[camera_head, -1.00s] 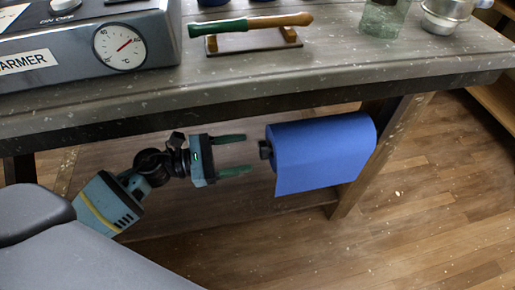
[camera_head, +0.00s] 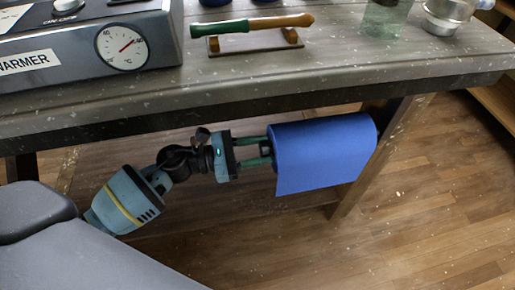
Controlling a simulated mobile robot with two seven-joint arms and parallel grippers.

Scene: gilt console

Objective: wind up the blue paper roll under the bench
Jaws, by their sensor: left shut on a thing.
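The blue paper roll (camera_head: 322,150) hangs level under the bench (camera_head: 350,60), near its right leg. A flap of its paper hangs down at the front. My left gripper (camera_head: 266,150) reaches in from the left under the bench top. Its two green fingers are shut on the dark knob (camera_head: 265,148) at the roll's left end, one finger above and one below. The fingertips are partly hidden at the roll's edge. My right gripper is not in view.
On the bench stand a warmer box (camera_head: 90,40) with a dial, a green-and-wood handled tool (camera_head: 255,25) on a small rack, a glass jar (camera_head: 388,17) and a metal vessel (camera_head: 445,15). The wooden floor (camera_head: 430,200) at the right is clear.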

